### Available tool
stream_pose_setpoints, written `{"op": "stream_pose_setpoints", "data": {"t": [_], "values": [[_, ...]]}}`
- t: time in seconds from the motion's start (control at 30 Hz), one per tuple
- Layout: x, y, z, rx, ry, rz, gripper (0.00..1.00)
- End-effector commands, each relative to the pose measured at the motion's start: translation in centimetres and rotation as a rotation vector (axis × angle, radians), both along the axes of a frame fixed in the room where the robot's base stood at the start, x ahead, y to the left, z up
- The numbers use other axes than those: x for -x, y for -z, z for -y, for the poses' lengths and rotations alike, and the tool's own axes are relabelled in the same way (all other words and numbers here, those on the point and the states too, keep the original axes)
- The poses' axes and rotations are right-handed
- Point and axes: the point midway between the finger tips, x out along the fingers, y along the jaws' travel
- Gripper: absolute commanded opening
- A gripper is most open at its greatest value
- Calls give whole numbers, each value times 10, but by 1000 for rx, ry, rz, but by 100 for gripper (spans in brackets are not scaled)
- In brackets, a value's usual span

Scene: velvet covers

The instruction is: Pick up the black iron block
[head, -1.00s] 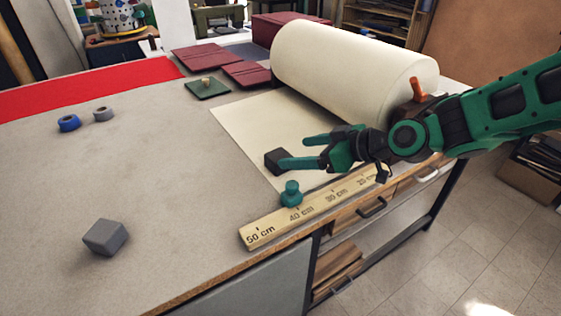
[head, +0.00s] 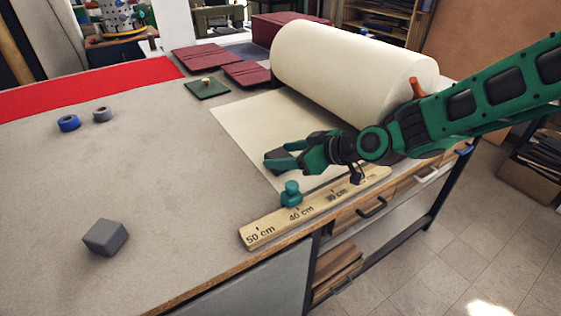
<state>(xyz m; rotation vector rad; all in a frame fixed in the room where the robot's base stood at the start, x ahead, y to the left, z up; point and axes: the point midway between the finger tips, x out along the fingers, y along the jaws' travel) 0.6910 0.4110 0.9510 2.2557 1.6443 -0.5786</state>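The black iron block (head: 275,155) lies on the cream paper sheet near its front left edge, in the head view. My gripper (head: 277,155) is low over the sheet, its two green fingers pointing left. The fingers lie around the block, one on the far side and one on the near side, and partly hide it. I cannot tell whether they press on it or stand a little apart from it. The block appears to rest on the sheet.
A teal knobbed piece (head: 291,194) stands just in front of the gripper, beside a wooden ruler (head: 310,210). A large cream roll (head: 350,70) lies behind. The table's middle left is clear.

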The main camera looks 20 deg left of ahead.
Motion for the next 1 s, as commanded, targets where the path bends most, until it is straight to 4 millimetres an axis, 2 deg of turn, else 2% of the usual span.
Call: {"op": "stream_pose_setpoints", "data": {"t": [0.03,0.2,0.23,0.63,0.77,0.97,1.0], "values": [[-1,0,1,0,3,1,44],[-1,0,1,0,3,1,4],[-1,0,1,0,3,1,0],[-1,-6,0,-3,2,4,0],[-1,-18,0,-3,1,8,0],[-1,-46,-1,-5,2,9,0],[6,-48,-3,-3,-2,7,0]]}}
